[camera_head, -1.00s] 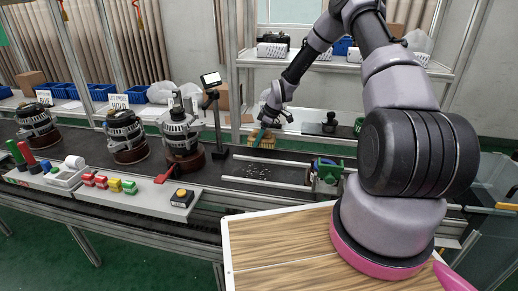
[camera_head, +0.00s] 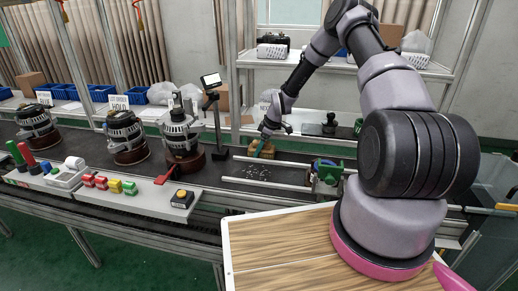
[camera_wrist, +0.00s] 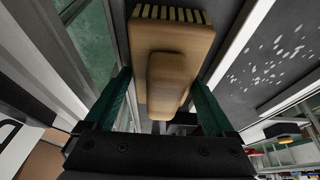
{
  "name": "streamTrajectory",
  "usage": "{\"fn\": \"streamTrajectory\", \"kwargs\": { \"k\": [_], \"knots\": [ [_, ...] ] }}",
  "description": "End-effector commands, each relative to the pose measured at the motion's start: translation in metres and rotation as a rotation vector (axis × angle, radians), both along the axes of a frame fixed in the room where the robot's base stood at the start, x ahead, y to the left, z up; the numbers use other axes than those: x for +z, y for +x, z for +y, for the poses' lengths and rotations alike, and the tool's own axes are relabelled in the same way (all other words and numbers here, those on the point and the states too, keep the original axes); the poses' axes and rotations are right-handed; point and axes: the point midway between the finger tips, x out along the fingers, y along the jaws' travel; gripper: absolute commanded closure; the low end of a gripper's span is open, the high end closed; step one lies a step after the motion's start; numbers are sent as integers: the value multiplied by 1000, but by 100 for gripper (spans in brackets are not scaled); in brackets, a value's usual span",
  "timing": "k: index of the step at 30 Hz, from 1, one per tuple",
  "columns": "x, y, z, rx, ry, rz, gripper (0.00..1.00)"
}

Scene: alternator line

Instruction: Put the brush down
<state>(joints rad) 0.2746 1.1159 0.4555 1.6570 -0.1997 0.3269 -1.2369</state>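The brush, a tan wooden block with a raised handle and a row of pale bristles, fills the upper middle of the wrist view (camera_wrist: 172,38). In the head view the brush (camera_head: 267,149) shows small, low at the dark work surface behind the near white rail. My gripper (camera_wrist: 162,78) has its two green fingers on either side of the raised handle. The fingers stand apart, with a visible gap at the handle's left and a smaller one at its right. In the head view my gripper (camera_head: 259,148) is down at the brush. The brush's underside is hidden.
White flecks (camera_head: 258,172) lie on the dark surface between two white rails (camera_head: 268,185). A green fixture (camera_head: 328,174) stands to the right. Shelving (camera_head: 340,66) is behind.

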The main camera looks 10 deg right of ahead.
Motion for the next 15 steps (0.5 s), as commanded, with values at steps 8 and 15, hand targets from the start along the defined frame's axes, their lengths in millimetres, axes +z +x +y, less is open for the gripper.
{"fn": "streamTrajectory", "kwargs": {
  "k": [8,15],
  "knots": [
    [-5,-7,2,4,1,15,0],
    [1,-7,2,5,1,15,0]
  ]
}}
